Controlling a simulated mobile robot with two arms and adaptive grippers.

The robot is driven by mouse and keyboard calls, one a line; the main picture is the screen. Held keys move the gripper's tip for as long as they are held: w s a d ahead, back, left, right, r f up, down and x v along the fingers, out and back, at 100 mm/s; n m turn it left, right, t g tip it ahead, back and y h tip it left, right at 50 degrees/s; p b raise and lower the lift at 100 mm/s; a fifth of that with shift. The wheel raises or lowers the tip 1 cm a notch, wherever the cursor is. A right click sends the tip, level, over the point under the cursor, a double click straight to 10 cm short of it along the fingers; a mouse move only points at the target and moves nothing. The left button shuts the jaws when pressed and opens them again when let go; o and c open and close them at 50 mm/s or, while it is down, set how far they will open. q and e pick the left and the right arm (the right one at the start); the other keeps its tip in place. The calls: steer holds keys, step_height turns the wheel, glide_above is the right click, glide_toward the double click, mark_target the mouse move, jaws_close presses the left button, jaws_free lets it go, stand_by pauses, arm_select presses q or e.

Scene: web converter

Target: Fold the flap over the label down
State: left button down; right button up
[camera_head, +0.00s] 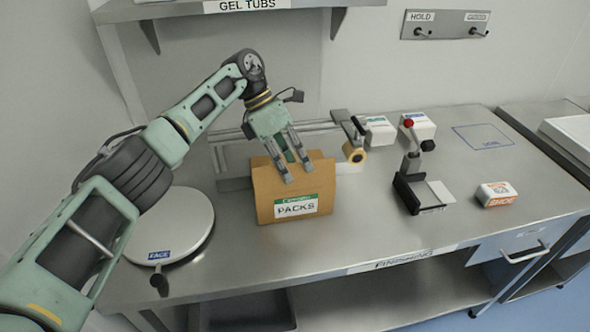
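A brown carton or bag (265,196) stands upright on the steel bench. It bears a white label with a green top strip reading "PACKS" (297,207) on its front, and the label is uncovered. My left gripper (297,174) reaches down to the carton's top from behind and above. Its two fingers are spread apart, with the tips overlapping the upper front face in the picture. I cannot tell whether they touch it. The flap is not clearly distinguishable from the carton's top, which is partly hidden by the fingers. My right gripper is not in view.
A round plate device (170,225) stands left of the carton. A tape roll (355,155) and a metal frame are behind it. A red-knobbed lever press (412,180) and a small orange-white box (497,194) stand to the right. The bench front between carton and press is clear.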

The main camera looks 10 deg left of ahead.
arm_select(q)
steer(key=shift+w, duration=0.1)
stand_by(0.5)
steer(key=c, duration=2)
jaws_free()
step_height(320, 180, up, 10)
steer(key=shift+f, duration=0.1)
